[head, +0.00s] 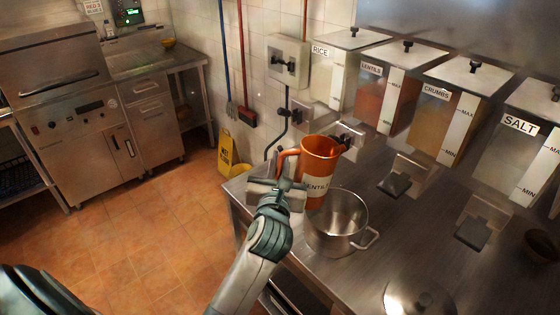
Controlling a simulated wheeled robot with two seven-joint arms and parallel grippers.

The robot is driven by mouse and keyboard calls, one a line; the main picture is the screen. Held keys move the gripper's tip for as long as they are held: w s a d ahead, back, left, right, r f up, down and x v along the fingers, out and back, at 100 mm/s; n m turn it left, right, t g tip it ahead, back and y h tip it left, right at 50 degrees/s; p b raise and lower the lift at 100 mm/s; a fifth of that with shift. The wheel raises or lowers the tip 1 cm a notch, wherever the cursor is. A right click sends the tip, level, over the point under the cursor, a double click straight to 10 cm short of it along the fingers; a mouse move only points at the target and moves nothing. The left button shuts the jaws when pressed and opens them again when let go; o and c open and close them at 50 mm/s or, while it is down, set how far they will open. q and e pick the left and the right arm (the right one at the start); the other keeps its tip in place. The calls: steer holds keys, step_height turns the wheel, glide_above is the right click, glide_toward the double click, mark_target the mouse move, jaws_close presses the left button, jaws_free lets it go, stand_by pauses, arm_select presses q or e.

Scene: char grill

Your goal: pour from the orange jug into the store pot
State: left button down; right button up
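The orange jug (319,160) has a pale label reading LENTILS and looks roughly upright. Its handle is on the left side. My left gripper (284,182) is at that handle and appears closed around it. The steel pot (345,228), the only pot in view, stands on the metal counter just below and right of the jug, with a side handle at its right. The jug's lower end is near the pot's back-left rim. I cannot tell whether they touch. The pot's visible inside looks empty. The jug's contents are hidden. My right gripper is not in view.
Bins labelled RICE (329,73), LENTILS (369,98), CRUMBS (432,120) and SALT (510,158) line the back of the counter (405,235). A round metal lid (420,298) lies at the front and a dark bowl (541,246) at the right. The counter between them is mostly clear.

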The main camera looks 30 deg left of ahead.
arm_select(q)
steer(key=shift+f+b, duration=1.35)
steer(key=shift+f, duration=0.15)
steer(key=shift+f+b, duration=0.6)
steer(key=shift+r+p, duration=0.6)
steer(key=shift+p, duration=0.1)
steer(key=shift+f, duration=0.2)
steer(key=shift+r+m, duration=0.15)
steer(key=shift+m, duration=0.15)
